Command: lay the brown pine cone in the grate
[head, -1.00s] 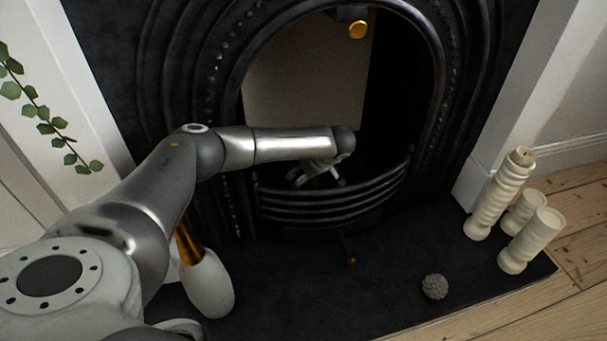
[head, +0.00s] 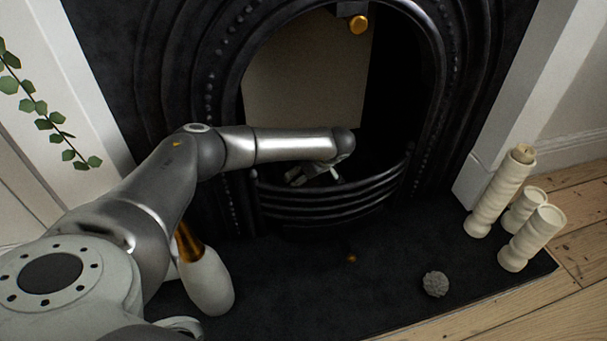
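The grate (head: 335,204) is a black, curved, barred front across the foot of the fireplace opening. My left arm reaches over from the left, and my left gripper (head: 316,175) is low behind the top bar of the grate. Its wrist and the bars partly cover the fingers, so I cannot tell whether they are open or shut or hold anything. No clearly brown pine cone shows. A rough, grey-looking cone-like ball (head: 435,284) lies on the dark hearth at the front right, apart from the gripper. My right gripper is out of view.
Several cream candles (head: 500,192) stand at the hearth's right end. A pale, rounded object with a golden neck (head: 207,282) stands by my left arm.

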